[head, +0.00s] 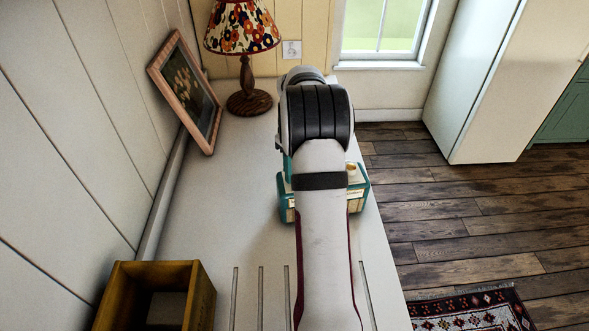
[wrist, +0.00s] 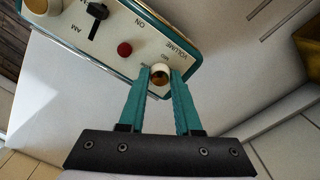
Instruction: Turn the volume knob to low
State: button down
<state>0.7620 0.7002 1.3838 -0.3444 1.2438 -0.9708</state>
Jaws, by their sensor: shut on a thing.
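The radio (head: 361,189) is teal with a cream panel and stands on the white counter, mostly hidden behind my arm in the head view. In the wrist view its panel (wrist: 142,25) shows a red button (wrist: 125,49), a black switch (wrist: 97,14) and the word VOLUME. The volume knob (wrist: 160,70) is small and pale with a brown-gold face. My gripper (wrist: 160,79) has teal fingers, one on each side of this knob, and is shut on it. The knob's pointer is too small to read.
A table lamp (head: 243,40) and a leaning framed picture (head: 187,92) stand at the back left of the counter (head: 225,190). A wooden box (head: 200,295) is at the front left. Open floor lies to the right.

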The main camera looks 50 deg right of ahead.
dwell(0.4)
jog(key=c, duration=0.6)
grip_release()
notch_tip(320, 180, up, 16)
jog(key=shift+f, duration=0.1)
